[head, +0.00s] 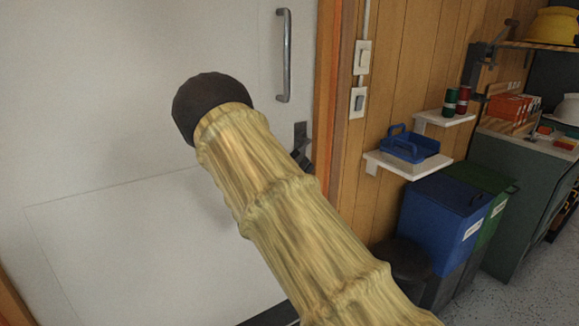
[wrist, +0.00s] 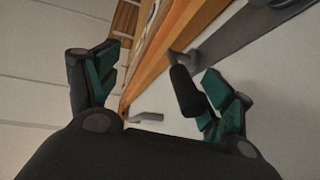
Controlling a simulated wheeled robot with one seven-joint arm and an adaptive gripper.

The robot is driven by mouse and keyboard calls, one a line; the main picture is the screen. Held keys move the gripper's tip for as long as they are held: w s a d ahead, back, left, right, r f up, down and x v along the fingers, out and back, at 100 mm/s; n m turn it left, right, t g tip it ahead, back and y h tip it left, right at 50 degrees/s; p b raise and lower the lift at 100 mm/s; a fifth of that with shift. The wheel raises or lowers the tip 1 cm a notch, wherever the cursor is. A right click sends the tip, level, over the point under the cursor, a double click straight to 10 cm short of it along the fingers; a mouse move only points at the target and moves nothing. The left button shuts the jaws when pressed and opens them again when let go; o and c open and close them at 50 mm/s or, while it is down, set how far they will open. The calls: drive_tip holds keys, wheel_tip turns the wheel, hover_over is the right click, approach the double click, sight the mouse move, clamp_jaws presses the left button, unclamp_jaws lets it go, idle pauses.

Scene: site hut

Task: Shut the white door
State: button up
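The white door (head: 110,110) fills the left of the head view, with a vertical silver pull handle (head: 284,55) near its right edge. That edge lies close along the orange-brown frame (head: 327,75); I cannot tell whether a gap is left. My gripper (wrist: 148,78) is open, its dark and green fingers spread apart with nothing clearly held. In the wrist view the orange-brown frame (wrist: 160,50) shows between the fingers, and a grey bar (wrist: 240,35) lies beyond the right finger. In the head view my arm hides most of the gripper and part of the door edge below the handle.
Light switches (head: 360,80) are on the wood-panelled wall right of the frame. A small white shelf (head: 400,165) carries a blue caddy (head: 408,146). Blue and green bins (head: 445,210) and a dark stool (head: 402,262) stand below. Free floor (head: 510,295) shows at lower right.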

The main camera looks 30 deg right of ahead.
drive_tip(key=shift+o, duration=0.2)
drive_tip(key=shift+s+f+g, duration=0.25)
drive_tip(key=shift+f+g, duration=0.05)
drive_tip(key=shift+f, duration=0.05)
drive_tip(key=shift+a+f, duration=0.15)
drive_tip(key=shift+f, duration=0.05)
drive_tip(key=a+f, duration=0.3)
drive_tip(key=shift+f, duration=0.1)
drive_tip(key=c, duration=0.4)
drive_tip(key=a, duration=0.1)
drive_tip(key=s+a, duration=0.1)
drive_tip(key=s+a+f, duration=0.1)
drive_tip(key=a, duration=0.1)
drive_tip(key=shift+c, duration=0.4)
drive_tip(key=v, duration=0.2)
drive_tip(key=shift+w+a+f, duration=0.15)
drive_tip(key=shift+a+f, duration=0.1)
drive_tip(key=shift+f, duration=0.15)
